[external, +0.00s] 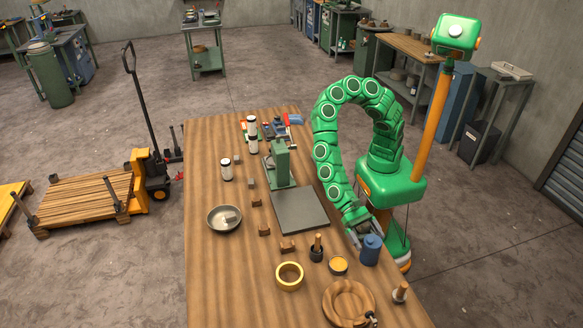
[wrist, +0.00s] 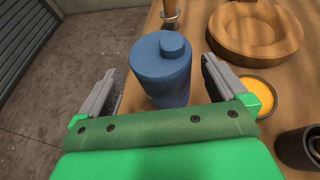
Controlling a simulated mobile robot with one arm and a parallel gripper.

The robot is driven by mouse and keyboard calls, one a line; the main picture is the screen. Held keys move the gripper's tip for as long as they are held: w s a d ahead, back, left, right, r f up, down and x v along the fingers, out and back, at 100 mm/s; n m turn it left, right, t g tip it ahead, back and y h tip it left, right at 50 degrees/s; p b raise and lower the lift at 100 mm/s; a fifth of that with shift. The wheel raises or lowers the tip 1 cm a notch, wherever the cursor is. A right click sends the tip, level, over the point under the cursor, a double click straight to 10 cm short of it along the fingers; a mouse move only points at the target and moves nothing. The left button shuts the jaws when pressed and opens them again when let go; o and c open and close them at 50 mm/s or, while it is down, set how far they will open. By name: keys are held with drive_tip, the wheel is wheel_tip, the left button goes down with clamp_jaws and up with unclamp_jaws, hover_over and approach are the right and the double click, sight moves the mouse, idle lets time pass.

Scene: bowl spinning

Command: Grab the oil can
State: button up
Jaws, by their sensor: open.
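The oil can is a blue cylinder with a small round cap on top. It stands upright near the right edge of the wooden table. In the external view the oil can (external: 371,250) is just beyond the end of my curved green arm. In the wrist view the oil can (wrist: 162,75) lies ahead, between the lines of the two fingers. My gripper (wrist: 165,80) is open, with one grey finger on each side of the can and visible gaps to both. In the external view my gripper (external: 366,233) is right beside the can, its fingers partly hidden.
A tin of orange contents (external: 338,265) and a dark pot with a wooden handle (external: 316,250) stand left of the can. A round wooden dish (external: 348,302), a yellow ring (external: 289,276) and a metal bowl (external: 224,219) are on the table (external: 225,290). A green press (external: 283,165) stands farther back.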

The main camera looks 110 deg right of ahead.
sight(374, 243)
drive_tip(key=shift+x, duration=1.7)
drive_tip(key=shift+w, duration=0.15)
drive_tip(key=c, duration=1.5)
drive_tip(key=shift+r, duration=0.45)
wheel_tip(374, 243, up, 2)
drive_tip(key=shift+r, duration=0.1)
drive_tip(key=shift+s+d+r, duration=1.4)
drive_tip(key=shift+d+r, duration=0.25)
drive_tip(key=shift+d, duration=0.2)
drive_tip(key=shift+s+d+r, duration=1.35)
drive_tip(key=shift+d+r, duration=0.3)
drive_tip(key=shift+d, duration=0.15)
drive_tip(key=shift+s+d+r, duration=1.4)
drive_tip(key=shift+d+r, duration=0.25)
drive_tip(key=shift+d, duration=0.2)
